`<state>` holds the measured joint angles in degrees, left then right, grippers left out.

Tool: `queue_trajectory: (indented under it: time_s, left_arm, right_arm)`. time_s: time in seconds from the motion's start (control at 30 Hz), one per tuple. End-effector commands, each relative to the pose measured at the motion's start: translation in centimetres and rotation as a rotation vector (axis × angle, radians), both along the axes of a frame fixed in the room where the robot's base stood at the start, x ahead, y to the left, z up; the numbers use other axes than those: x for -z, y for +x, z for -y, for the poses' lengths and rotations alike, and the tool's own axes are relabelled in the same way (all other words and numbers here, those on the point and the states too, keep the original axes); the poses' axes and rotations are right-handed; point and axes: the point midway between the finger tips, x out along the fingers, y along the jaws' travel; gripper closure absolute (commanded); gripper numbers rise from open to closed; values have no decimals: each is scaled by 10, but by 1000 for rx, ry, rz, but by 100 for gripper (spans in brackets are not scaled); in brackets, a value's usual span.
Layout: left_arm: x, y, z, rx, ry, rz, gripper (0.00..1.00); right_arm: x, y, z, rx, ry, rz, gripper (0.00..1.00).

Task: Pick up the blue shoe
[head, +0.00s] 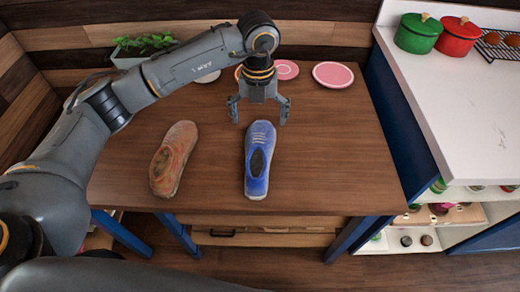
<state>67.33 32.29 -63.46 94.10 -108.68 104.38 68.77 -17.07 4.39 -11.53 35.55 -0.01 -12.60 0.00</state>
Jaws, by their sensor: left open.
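The blue shoe (258,178) lies on the wooden table in the head view, its toe toward the back and its dark opening facing up. My left gripper (258,112) is open and empty, with its fingers spread above the toe end of the shoe. It appears apart from the shoe; the exact height is hard to tell. My left arm reaches in from the left and across the back of the table. My right gripper is out of view.
A brown-orange shoe (174,158) lies left of the blue one. Pink plates (333,75) and a planter (140,50) stand along the back. A white counter (460,110) at right holds a green pot (418,34) and a red pot (458,37). The table's right side (345,150) is clear.

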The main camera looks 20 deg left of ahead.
Motion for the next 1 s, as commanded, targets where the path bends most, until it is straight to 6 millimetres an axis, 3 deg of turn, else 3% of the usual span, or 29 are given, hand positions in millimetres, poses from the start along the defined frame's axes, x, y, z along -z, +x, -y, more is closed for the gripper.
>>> queue_trajectory:
  time_s: [0.33,1.0]
  left_arm:
    - [64,-2,0,0,5,-6,4]
    - [133,-9,1,3,2,-3,4]
  right_arm:
    - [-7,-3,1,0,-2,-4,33]
    - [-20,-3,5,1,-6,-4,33]
